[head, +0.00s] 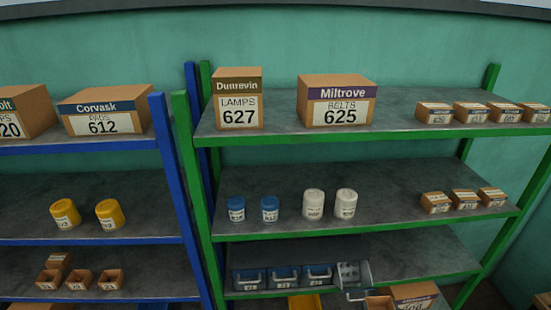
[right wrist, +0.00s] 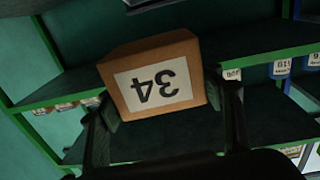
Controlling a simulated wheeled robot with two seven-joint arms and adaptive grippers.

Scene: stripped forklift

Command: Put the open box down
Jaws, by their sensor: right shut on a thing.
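The box (right wrist: 150,88), brown with a white label reading 34, sits between the two dark fingers of my right gripper (right wrist: 160,100) in the right wrist view, where it appears upside down. The fingers press on its opposite sides; its opening is not clear there. My left gripper is not in view.
The green rack (head: 187,150) holds cartons, jars, small boxes and blue drawers (head: 285,278). The middle shelf (head: 395,208) has bare room between the white jars and small boxes. A larger carton (head: 418,294) is near my gripper. A blue rack (head: 165,150) stands left.

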